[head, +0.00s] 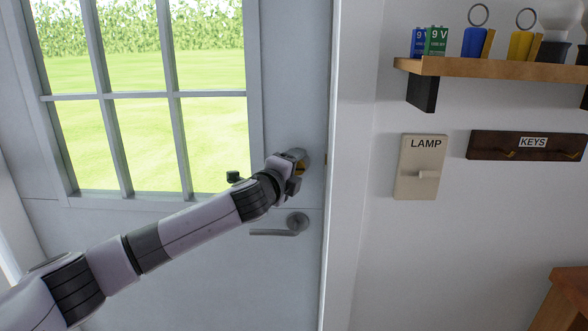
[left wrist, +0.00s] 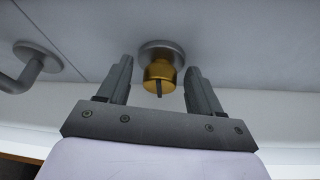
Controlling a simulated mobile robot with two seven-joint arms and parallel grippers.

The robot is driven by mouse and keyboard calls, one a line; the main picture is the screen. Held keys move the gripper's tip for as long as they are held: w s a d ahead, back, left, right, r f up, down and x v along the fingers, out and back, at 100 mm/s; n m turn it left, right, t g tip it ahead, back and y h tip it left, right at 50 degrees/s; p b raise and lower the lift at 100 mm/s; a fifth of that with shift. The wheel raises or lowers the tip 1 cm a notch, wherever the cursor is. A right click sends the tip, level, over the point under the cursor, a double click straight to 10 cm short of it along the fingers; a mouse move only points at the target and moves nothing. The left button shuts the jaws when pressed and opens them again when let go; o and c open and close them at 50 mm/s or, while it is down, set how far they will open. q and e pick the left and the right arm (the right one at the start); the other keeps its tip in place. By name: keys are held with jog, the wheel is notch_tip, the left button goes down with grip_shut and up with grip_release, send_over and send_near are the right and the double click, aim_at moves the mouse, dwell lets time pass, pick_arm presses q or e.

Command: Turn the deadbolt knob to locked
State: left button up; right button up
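The deadbolt has a brass knob (left wrist: 160,76) on a round grey base (left wrist: 161,49), fixed to the grey door (head: 290,110). In the head view the knob (head: 300,168) is mostly hidden behind my left gripper (head: 299,171). In the left wrist view my left gripper (left wrist: 160,80) is open, with one finger on each side of the knob and a gap on both sides. A thin dark bar on the knob's face points roughly up and down in that view. My right gripper is not in view.
A lever handle (head: 275,228) is below the deadbolt and also shows in the left wrist view (left wrist: 32,66). Right of the door frame are a LAMP switch plate (head: 419,167), a KEYS rack (head: 527,146) and a wooden shelf (head: 500,69) holding batteries and key tags.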

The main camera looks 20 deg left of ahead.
pick_arm(q)
jog(key=shift+s, duration=0.1)
jog(key=s+b, duration=0.1)
jog(key=s, duration=0.6)
jog(key=shift+a+r, duration=0.3)
jog(key=shift+a, duration=0.1)
dwell(0.4)
jog(key=s+d+f+n+g+h, duration=0.1)
jog(key=s+d+f+n, duration=0.25)
jog(key=f, duration=0.45)
jog(key=s+d+f+n+g+h, duration=0.1)
jog(key=s+d+f+n+g, duration=0.1)
jog(key=s+f, duration=0.4)
jog(key=s+d+f+n+g+h, duration=0.1)
jog(key=s+d+f+n, duration=0.15)
jog(key=f, duration=0.65)
jog(key=s+a+f+n+g+y, duration=0.1)
jog(key=s+a+f+n, duration=0.2)
jog(key=s+f+n, duration=0.2)
jog(key=s+a+f+n+g+y, duration=0.1)
jog(key=s+a+f+n, duration=0.2)
jog(key=s+f+n, duration=0.3)
jog(key=s+f, duration=0.5)
jog(key=s, duration=0.6)
jog(key=shift+s+g+y, duration=0.3)
jog(key=shift+s, duration=0.1)
